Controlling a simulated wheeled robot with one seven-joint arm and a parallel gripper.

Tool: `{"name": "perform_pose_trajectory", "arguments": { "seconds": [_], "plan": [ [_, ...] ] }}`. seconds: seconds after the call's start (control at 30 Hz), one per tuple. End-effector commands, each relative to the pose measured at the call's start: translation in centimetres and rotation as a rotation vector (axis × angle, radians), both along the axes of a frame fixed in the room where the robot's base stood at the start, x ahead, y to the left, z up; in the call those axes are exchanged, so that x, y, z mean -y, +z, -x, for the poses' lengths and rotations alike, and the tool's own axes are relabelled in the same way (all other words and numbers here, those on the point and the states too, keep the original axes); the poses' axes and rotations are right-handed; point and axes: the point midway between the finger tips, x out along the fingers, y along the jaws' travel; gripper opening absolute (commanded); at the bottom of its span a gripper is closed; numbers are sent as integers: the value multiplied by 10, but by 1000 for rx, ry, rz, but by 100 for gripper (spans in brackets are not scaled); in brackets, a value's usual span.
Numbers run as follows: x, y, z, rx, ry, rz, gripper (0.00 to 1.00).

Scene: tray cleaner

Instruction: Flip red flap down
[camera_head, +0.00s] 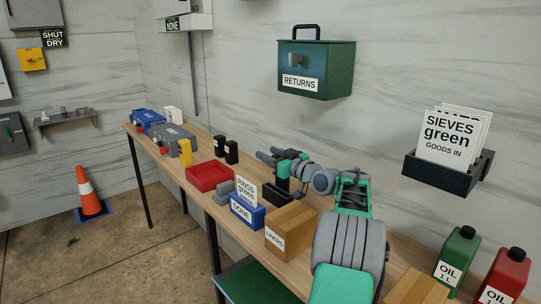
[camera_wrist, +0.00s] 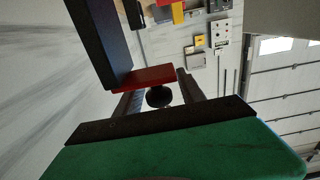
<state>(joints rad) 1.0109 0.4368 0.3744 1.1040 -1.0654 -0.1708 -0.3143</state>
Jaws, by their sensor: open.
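A red flap (camera_wrist: 148,77) shows in the wrist view as a flat slab beside the end of a tall dark block (camera_wrist: 98,38). I cannot pick it out in the head view. My gripper (camera_head: 264,157) is open above the table's middle, its fingers pointing left in the head view. In the wrist view the flap lies across the space ahead of the fingers, with a round black knob (camera_wrist: 158,96) in front of it between them. I cannot tell whether a finger touches the flap. A dark upright part (camera_head: 283,180) stands just below my gripper in the head view.
A red tray (camera_head: 209,177), a blue DONE box (camera_head: 247,213) and a cardboard LINERS box (camera_head: 290,230) stand on the table near my gripper. A green RETURNS box (camera_head: 317,70) hangs on the wall above.

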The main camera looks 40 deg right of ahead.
Motion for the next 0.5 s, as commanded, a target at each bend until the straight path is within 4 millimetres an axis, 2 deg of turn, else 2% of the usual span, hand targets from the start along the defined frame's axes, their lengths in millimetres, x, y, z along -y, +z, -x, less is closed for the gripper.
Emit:
{"name": "perform_pose_trajectory", "arguments": {
  "seconds": [0.13, 0.23, 0.5],
  "plan": [
    [0, 0, 1, 1, 0, 1, 46],
    [1, 0, 10, 1, -3, 1, 46],
    [3, -1, 64, 0, -4, 1, 46]
  ]
}}
